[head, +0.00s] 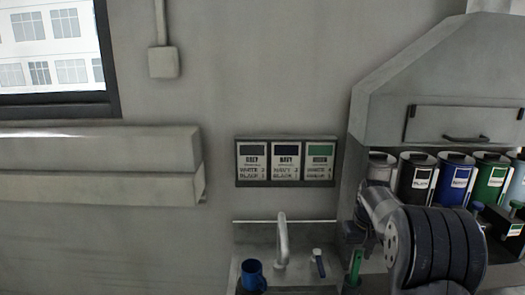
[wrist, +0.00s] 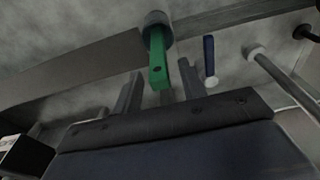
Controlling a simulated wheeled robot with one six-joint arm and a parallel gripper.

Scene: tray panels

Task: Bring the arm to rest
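My arm reaches in from the lower right of the head view, and its end points down beside the counter. My gripper (wrist: 161,70) is open in the wrist view, with its two dark fingers apart. A green handle (wrist: 157,62) with a grey round end shows between and beyond the fingertips, with gaps on both sides. This green handle also shows in the head view (head: 355,268), just below the end of my arm. Nothing is visibly held. My fingers are hard to make out in the head view.
A blue-handled tool (head: 319,264) and a tap (head: 282,240) stand left of my gripper. A blue mug (head: 253,275) is farther left. Several labelled paint cans (head: 417,180) line the shelf under the hood (head: 440,90), close behind my arm. Three label cards (head: 286,162) hang on the wall.

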